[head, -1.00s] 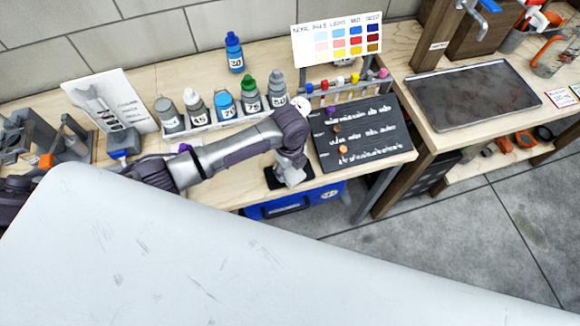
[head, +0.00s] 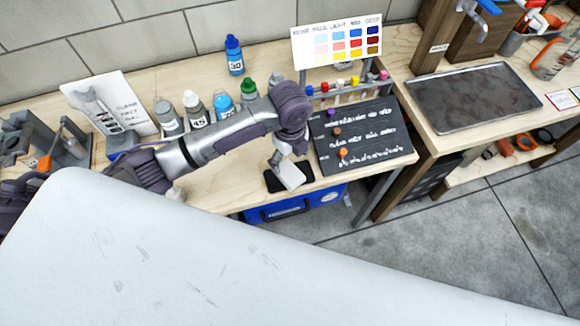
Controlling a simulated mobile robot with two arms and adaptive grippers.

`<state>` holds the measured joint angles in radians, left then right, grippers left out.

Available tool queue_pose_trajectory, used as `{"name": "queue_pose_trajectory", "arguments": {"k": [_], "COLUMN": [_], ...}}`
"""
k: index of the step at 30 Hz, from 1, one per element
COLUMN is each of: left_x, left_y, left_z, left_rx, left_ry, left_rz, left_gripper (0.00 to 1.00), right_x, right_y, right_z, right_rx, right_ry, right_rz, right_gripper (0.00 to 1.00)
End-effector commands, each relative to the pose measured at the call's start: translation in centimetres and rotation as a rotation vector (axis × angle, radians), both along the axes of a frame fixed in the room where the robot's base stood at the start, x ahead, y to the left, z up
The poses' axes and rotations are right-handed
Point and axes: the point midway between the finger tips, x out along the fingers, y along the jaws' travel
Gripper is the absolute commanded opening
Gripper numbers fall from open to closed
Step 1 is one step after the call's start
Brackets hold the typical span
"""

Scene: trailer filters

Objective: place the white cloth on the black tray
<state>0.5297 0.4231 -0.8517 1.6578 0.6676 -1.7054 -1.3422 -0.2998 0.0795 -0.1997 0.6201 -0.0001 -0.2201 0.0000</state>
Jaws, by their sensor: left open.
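A small black tray (head: 272,182) lies at the front edge of the wooden bench, in the middle of the head view. A small white cloth (head: 291,177) lies on it, covering its middle and right part. My left gripper (head: 280,160) comes down from above, just over the cloth's back edge. Its fingers are open, and I cannot tell whether they still touch the cloth. My left forearm and wrist hide part of the bench behind. My right gripper is not in view.
Several dropper bottles (head: 196,108) stand in a row behind my left arm. A dark written board (head: 360,135) lies right of the tray, below a rack of coloured-cap tubes (head: 345,88). A large metal tray (head: 475,97) lies on the right bench. A blue box (head: 295,207) is below the bench.

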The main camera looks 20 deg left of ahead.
Motion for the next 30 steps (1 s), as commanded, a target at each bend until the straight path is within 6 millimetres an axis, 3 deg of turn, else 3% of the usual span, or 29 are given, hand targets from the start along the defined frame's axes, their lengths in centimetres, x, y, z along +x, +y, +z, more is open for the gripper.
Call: {"name": "queue_pose_trajectory", "arguments": {"k": [3,9,30], "left_x": [0.1,0.0,-0.6], "left_y": [0.0,0.0,-0.5], "left_z": [2.2,4.3,4.3], "left_rx": [0.0,0.0,-0.016], "left_ry": [-0.004,0.0,-0.003], "left_rz": [-0.002,-0.001,0.028], "left_gripper": [0.84,0.84,0.84], "right_x": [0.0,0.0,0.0], "right_y": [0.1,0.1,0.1], "right_z": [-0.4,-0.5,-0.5], "right_rx": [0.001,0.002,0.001], "right_ry": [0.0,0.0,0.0], "right_rz": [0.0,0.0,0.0], "right_gripper": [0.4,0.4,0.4]}}
